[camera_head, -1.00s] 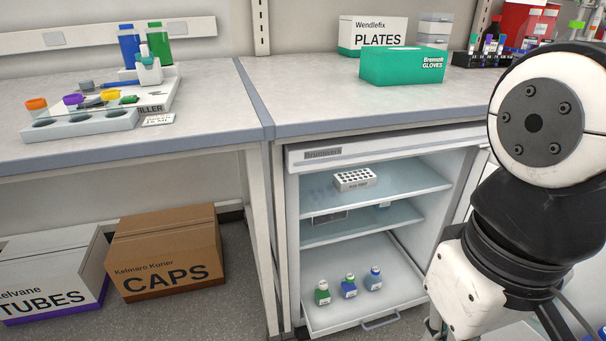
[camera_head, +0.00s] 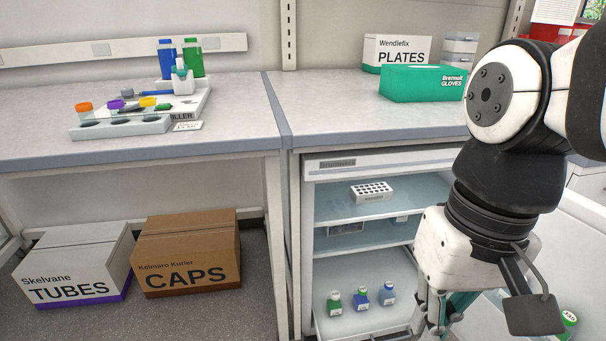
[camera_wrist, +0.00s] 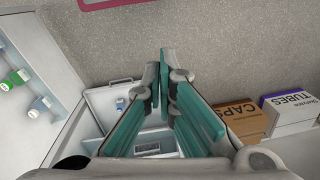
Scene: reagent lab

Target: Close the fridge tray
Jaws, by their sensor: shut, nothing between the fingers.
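The fridge (camera_head: 415,160) stands open under the right bench. In the wrist view a white tray front with a handle (camera_wrist: 106,83) is left of the fingers. My gripper (camera_head: 432,330) points down at the tray's right side, shut and empty. Its teal fingers (camera_wrist: 163,90) fill the middle of the wrist view. Contact with the tray is not clear.
The open fridge door is at the lower right, with a green-capped bottle (camera_head: 569,319). A white tube rack (camera_head: 371,192) sits on the upper shelf. The CAPS box (camera_head: 190,255) and TUBES box (camera_head: 80,265) stand on the floor left of the fridge.

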